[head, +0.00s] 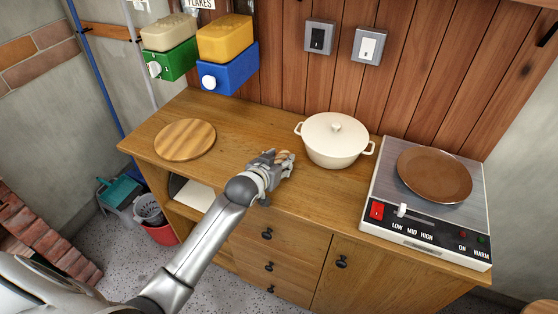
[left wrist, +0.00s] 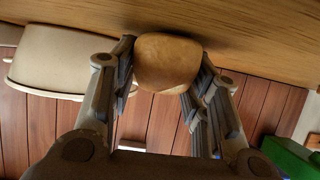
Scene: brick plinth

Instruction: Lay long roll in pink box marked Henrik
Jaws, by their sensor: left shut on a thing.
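My left gripper (head: 277,160) is over the wooden counter, just left of the cream pot. It is shut on a tan bread roll (left wrist: 167,62), which sits between its two fingers in the left wrist view. In the head view the roll (head: 286,156) is mostly hidden by the fingers. Its length cannot be told, as I see it nearly end-on. The roll is close to the counter top; I cannot tell whether it touches. No pink box and no name Henrik show in either view. My right gripper is not in view.
A lidded cream pot (head: 334,140) stands just right of my gripper. Further right is a hotplate (head: 377,199) with a brown plate (head: 435,175). A round wooden board (head: 185,139) lies at the left. Green (head: 172,64) and blue (head: 232,72) dispensers hang behind. The counter (head: 235,135) between board and gripper is clear.

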